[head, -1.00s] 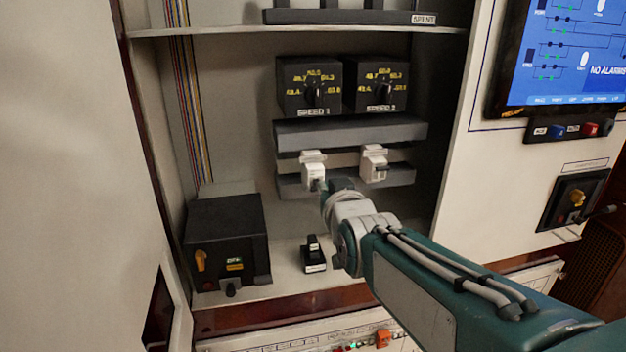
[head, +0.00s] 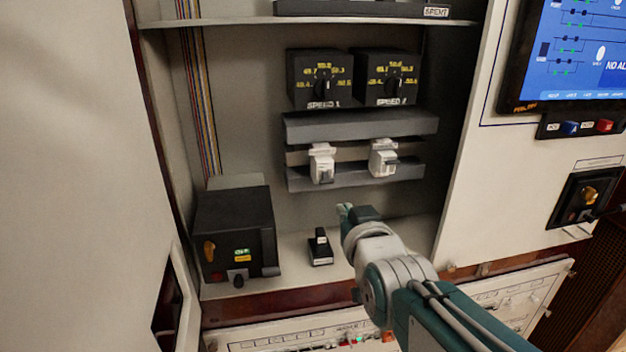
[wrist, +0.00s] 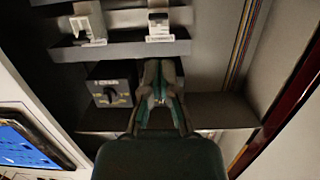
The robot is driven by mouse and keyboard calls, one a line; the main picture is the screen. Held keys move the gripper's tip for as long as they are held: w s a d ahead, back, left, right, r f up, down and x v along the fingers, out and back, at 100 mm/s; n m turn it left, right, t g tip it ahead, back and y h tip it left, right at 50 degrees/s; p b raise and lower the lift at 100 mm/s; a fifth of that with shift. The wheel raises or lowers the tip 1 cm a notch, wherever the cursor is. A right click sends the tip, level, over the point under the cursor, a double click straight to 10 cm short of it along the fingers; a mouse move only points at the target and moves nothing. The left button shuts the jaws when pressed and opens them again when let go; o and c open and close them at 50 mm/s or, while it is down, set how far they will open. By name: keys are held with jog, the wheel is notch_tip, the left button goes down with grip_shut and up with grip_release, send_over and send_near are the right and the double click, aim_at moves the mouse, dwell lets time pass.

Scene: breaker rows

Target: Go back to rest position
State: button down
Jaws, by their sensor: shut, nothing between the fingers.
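My gripper (head: 345,210) is shut and empty, in front of the cabinet below the breaker row. It also shows in the wrist view (wrist: 160,72), its fingers together and nothing between them. Two white breakers, a left one (head: 321,163) and a right one (head: 384,158), sit on the dark rail inside the cabinet. The gripper is apart from both in the head view. In the wrist view the breakers (wrist: 88,22) and (wrist: 160,26) show at the top.
Two black speed dial boxes (head: 319,80) and (head: 386,78) are above the breakers. A black box (head: 235,225) with a yellow knob and a small black switch (head: 320,248) stand on the cabinet floor. A screen (head: 578,50) is at the right. A pale panel (head: 75,180) is at the left.

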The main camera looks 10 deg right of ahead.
jog(key=s+f+g, duration=1)
jog(key=s+f, duration=0.1)
jog(key=s, duration=0.5)
jog(key=shift+s+f+g, duration=0.2)
jog(key=shift+g, duration=0.1)
